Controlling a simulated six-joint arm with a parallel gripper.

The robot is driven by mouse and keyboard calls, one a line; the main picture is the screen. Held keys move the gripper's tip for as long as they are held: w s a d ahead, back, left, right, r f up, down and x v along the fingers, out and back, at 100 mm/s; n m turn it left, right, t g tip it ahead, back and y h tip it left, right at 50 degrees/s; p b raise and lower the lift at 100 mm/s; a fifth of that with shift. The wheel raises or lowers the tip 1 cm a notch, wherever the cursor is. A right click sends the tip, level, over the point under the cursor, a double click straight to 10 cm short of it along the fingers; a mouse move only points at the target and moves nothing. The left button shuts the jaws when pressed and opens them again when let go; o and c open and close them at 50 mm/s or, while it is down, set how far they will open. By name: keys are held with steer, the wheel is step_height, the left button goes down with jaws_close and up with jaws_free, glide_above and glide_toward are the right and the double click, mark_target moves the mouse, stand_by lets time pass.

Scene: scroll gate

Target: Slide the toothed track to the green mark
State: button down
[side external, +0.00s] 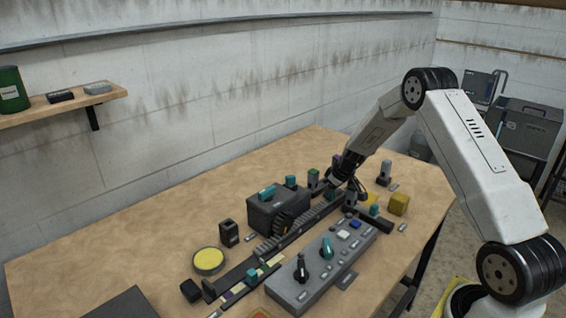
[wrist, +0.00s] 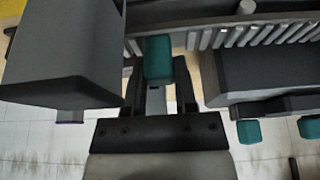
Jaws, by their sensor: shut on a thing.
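The toothed track (side external: 312,217) is a dark grey rack lying diagonally along a rail on the table, beside a dark box (side external: 278,211). Its teeth show at the upper right of the wrist view (wrist: 262,36). My gripper (wrist: 158,68) is shut on a teal block (wrist: 158,50) next to the toothed track. In the side external view my gripper (side external: 343,184) is low at the track's far right end, and its fingertips are hard to make out. Coloured strips (side external: 232,294) lie along the rail's near left end. I cannot clearly pick out the green mark.
A grey control panel (side external: 318,268) with knobs and buttons stands in front of the rail. A yellow round pad (side external: 208,261) and small dark block (side external: 229,233) lie to the left. The table's left side is mostly clear.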

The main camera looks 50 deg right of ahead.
steer(key=shift+c, duration=2)
jaws_free()
steer(key=shift+r, duration=0.1)
steer(key=v, duration=0.7)
steer(key=shift+s+r, duration=0.2)
steer(key=shift+r, duration=0.05)
steer(key=s+a+r+g, duration=0.1)
steer(key=s+a+r, duration=0.15)
steer(key=a, duration=0.45)
steer(key=s+a+r, duration=0.1)
steer(key=s+a, duration=0.2)
steer(key=a, duration=0.4)
steer(key=s+a, duration=1.2)
steer(key=s, duration=0.1)
steer(key=shift+s+a+r+g, duration=0.2)
steer(key=shift+r+g, duration=0.15)
steer(key=shift+g, duration=0.05)
